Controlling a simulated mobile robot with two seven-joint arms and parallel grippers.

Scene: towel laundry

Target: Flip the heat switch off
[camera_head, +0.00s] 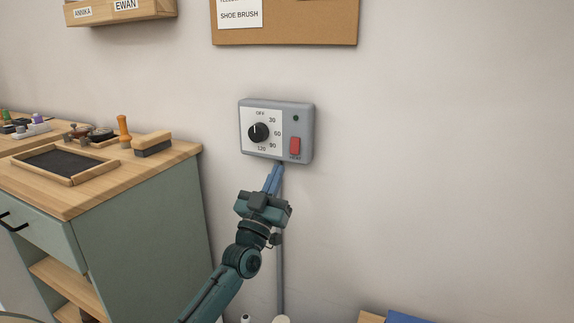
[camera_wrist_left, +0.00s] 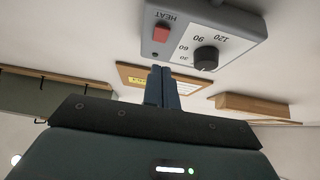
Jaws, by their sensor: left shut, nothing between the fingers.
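A grey control box (camera_head: 309,130) is fixed to the wall, with a white dial plate on its left part. The red heat switch (camera_head: 295,146) sits at its lower right, above the label HEAT. The black dial knob (camera_head: 258,132) points up, near OFF. A small dark green lamp (camera_head: 295,118) is above the switch. My left gripper (camera_head: 275,168) is shut and empty, its blue fingertips just below the box's lower edge. In the left wrist view the fingers (camera_wrist_left: 162,72) point up, with the heat switch (camera_wrist_left: 161,33) beyond the tips, apart from them. My right gripper is not in view.
A conduit (camera_head: 281,270) runs down the wall below the box. A cork board (camera_head: 285,22) hangs above. A wooden-topped cabinet (camera_head: 150,180) with brushes and a tray stands left. The wall right of the box is clear.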

